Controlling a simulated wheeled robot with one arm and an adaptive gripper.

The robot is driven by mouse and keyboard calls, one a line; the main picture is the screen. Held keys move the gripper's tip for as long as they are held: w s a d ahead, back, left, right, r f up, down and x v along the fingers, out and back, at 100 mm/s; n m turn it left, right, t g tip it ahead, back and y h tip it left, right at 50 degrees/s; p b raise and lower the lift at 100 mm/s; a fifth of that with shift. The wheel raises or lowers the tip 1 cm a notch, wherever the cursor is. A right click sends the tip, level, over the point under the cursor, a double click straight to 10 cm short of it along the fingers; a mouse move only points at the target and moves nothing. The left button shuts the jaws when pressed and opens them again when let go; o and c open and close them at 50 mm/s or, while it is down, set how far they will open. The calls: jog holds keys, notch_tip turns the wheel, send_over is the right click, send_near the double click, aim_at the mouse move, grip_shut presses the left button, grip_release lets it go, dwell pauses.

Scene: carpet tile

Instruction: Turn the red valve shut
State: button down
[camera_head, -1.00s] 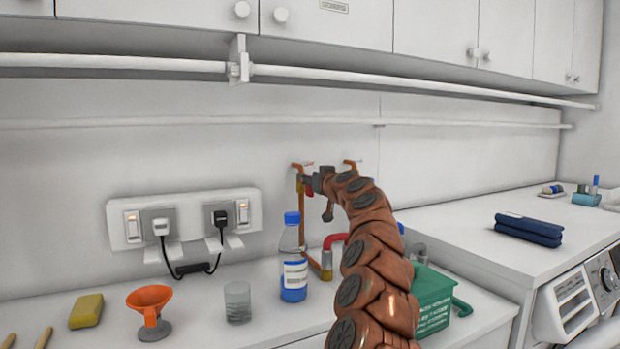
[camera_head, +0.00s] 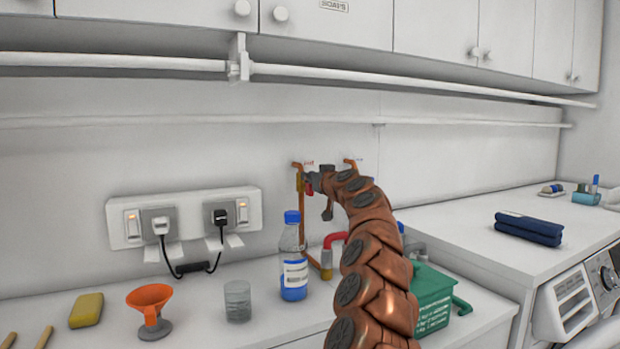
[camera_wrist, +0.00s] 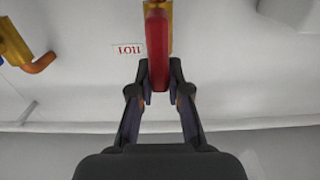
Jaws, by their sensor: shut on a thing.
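The red valve handle (camera_wrist: 157,50) sits between my gripper's (camera_wrist: 159,88) two fingers in the wrist view, and the fingers are shut on it. The handle is in line with the brass valve body (camera_wrist: 159,10) at the top of that view. In the head view, my gripper (camera_head: 312,184) is at the copper pipe (camera_head: 300,225) on the back wall. Only a little red of the valve (camera_head: 309,188) shows there; my arm hides the rest.
A bottle with a blue cap (camera_head: 293,265), a clear glass (camera_head: 237,300), an orange funnel (camera_head: 150,303) and a yellow sponge (camera_head: 86,310) stand on the counter. A second valve's copper pipe (camera_wrist: 42,63) shows at the wrist view's left.

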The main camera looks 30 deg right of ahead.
jog(key=shift+m, duration=0.3)
jog(key=shift+s+d+f+m+p, duration=0.1)
jog(key=shift+d+f+m+p, duration=0.7)
jog(key=shift+m, duration=2.05)
jog(key=shift+d+f+m+p, duration=0.15)
jog(key=shift+m+p, duration=1.2)
jog(key=shift+m, duration=1.55)
jog(key=shift+s+d+f+m+p, duration=0.1)
jog(key=shift+d+f+m+p, duration=0.65)
jog(key=shift+m, duration=2.1)
jog(key=shift+a+r+p, duration=0.25)
jog(key=shift+p, duration=0.05)
jog(key=c, duration=1.1)
grip_release()
jog(key=shift+w, duration=0.1)
jog(key=shift+s+a, duration=0.15)
jog(key=shift+s, duration=1.85)
jog(key=shift+s+a, duration=0.2)
jog(key=shift+s, duration=1.85)
jog(key=shift+s+a, duration=0.15)
jog(key=shift+s, duration=1.85)
jog(key=shift+a, duration=0.15)
